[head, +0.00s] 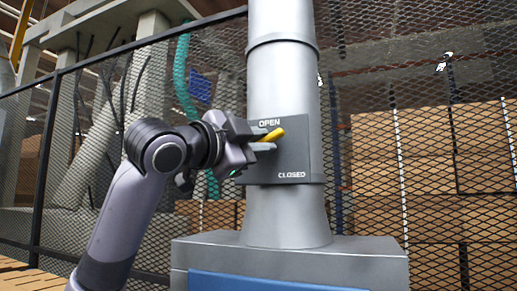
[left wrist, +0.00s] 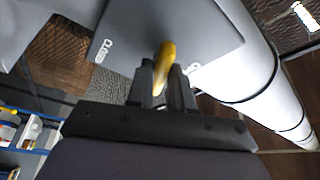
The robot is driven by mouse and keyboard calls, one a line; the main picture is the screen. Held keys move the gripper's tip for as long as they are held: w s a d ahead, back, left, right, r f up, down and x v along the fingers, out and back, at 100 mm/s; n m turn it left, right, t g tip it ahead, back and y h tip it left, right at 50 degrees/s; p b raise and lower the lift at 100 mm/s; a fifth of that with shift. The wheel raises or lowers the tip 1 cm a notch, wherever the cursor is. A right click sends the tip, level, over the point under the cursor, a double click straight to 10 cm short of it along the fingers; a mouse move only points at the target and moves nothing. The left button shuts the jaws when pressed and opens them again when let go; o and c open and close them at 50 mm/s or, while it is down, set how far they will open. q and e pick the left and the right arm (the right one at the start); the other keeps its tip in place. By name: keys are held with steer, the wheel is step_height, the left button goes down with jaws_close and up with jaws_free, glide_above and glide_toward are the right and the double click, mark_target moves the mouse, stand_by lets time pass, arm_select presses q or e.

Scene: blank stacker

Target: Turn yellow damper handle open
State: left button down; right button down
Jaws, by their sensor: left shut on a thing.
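The yellow damper handle (head: 270,137) is on a dark grey plate (head: 292,158) fixed to a vertical grey duct (head: 281,85). The plate is marked OPEN at its upper left and CLOSED at its lower right. The handle slants, its visible end pointing up and right. My left gripper (head: 266,139) comes from the left and is shut on the handle. In the left wrist view the handle (left wrist: 165,62) sits between the two fingers (left wrist: 162,85). The handle's pivot is hidden. My right gripper is in neither view.
The duct stands on a grey box base (head: 350,256) with a blue front. Black mesh fencing (head: 405,150) runs behind it. Stacked cardboard boxes (head: 430,165) are beyond the mesh at right. A blue shelf (left wrist: 25,125) shows at left in the wrist view.

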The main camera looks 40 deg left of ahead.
arm_select(q)
steer(key=shift+d+f+n+t+y+b, duration=0.1)
steer(key=shift+n+t+y+b, duration=0.25)
steer(key=shift+n+y+b, duration=1.55)
steer(key=shift+d+f+n+t+y+p, duration=0.1)
steer(key=shift+n+t+y+p, duration=0.35)
steer(key=shift+n, duration=3.1)
steer(key=shift+d+n+t+y+b, duration=0.15)
steer(key=shift+n+y+b, duration=1)
steer(key=shift+n, duration=1.6)
steer(key=shift+a+n+y, duration=0.1)
steer(key=shift+n+y, duration=0.2)
steer(key=shift+y, duration=0.1)
steer(key=c, duration=1.1)
jaws_free()
